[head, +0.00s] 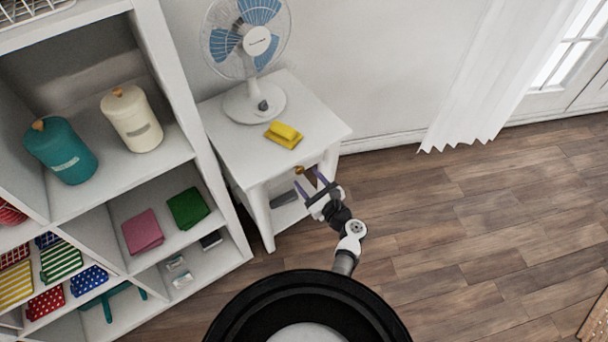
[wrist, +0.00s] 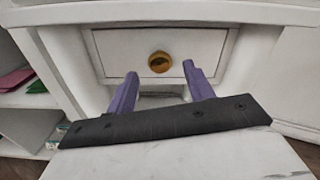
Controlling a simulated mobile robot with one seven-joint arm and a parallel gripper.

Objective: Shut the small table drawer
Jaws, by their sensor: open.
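The small white table (head: 316,122) stands against the wall, right of the shelves. In the wrist view its white drawer front (wrist: 205,48) faces me, with a round brass knob (wrist: 159,62) in the middle. The front sits within the table's frame under the top; I cannot tell whether it is fully flush. In the head view the knob (head: 299,170) shows just below the table's front edge. My gripper (head: 310,181) is open and empty in front of the drawer. In the wrist view its purple fingers (wrist: 162,88) point toward the drawer front, one on either side below the knob.
A fan (head: 255,102) and a yellow item (head: 284,135) are on the tabletop. A grey item (head: 284,199) lies on the table's lower shelf. White shelves (head: 187,133) with canisters and folded cloths stand close on the left.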

